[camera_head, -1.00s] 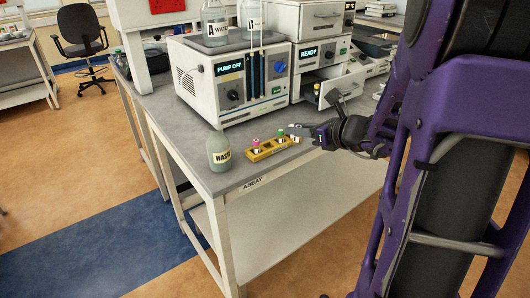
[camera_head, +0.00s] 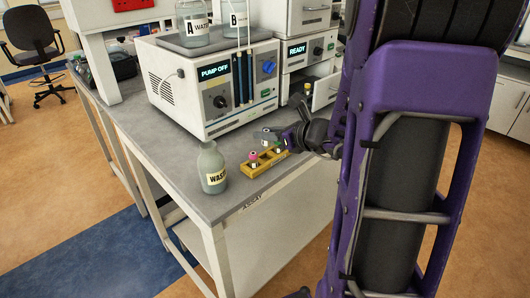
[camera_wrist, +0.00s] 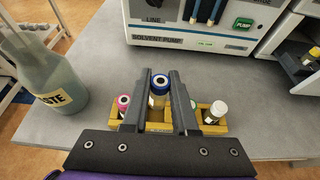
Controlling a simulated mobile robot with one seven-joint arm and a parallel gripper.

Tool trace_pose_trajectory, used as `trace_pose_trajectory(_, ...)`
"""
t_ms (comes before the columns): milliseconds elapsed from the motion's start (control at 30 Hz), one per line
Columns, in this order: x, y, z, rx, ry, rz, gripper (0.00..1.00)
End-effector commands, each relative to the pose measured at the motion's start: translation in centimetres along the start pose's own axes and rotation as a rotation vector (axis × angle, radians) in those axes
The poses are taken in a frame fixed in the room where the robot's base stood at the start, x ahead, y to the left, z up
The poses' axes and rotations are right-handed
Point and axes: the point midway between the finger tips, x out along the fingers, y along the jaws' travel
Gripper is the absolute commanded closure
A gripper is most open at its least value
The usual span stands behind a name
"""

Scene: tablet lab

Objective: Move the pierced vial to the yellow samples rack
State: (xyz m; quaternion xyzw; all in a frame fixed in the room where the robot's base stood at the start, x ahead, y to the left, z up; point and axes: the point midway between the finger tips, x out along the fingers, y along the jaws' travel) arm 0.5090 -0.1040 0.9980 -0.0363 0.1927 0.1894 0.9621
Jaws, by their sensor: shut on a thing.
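The yellow rack (camera_head: 247,173) lies near the front edge of the grey bench; it also shows in the wrist view (camera_wrist: 192,127). A pink-capped vial (camera_wrist: 123,104) stands at its left end and a white-capped vial (camera_wrist: 214,113) at its right end. My gripper (camera_wrist: 163,88) is shut on a blue-capped vial (camera_wrist: 159,85), upright between the fingertips over the rack's middle part. The fingers and rack hide its lower end, so I cannot tell whether it sits in a slot. In the head view my gripper (camera_head: 275,136) is at the rack, partly covering it.
A waste bottle (camera_head: 212,168) stands close to the rack's left end. The solvent pump (camera_head: 212,87) stands behind, with bottles on top. At the right an open drawer (camera_head: 326,91) holds a yellow-capped vial (camera_wrist: 312,56). Bare bench (camera_wrist: 100,75) lies between bottle and pump.

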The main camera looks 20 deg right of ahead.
Motion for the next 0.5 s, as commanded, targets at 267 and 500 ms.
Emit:
trace_pose_trajectory(267, 1.1, 0.0, -2.6, 0.002, 0.000, 0.001, 1.00)
trace_pose_trajectory(500, 1.8, 0.0, -4.2, -0.001, -0.002, 0.000, 1.00)
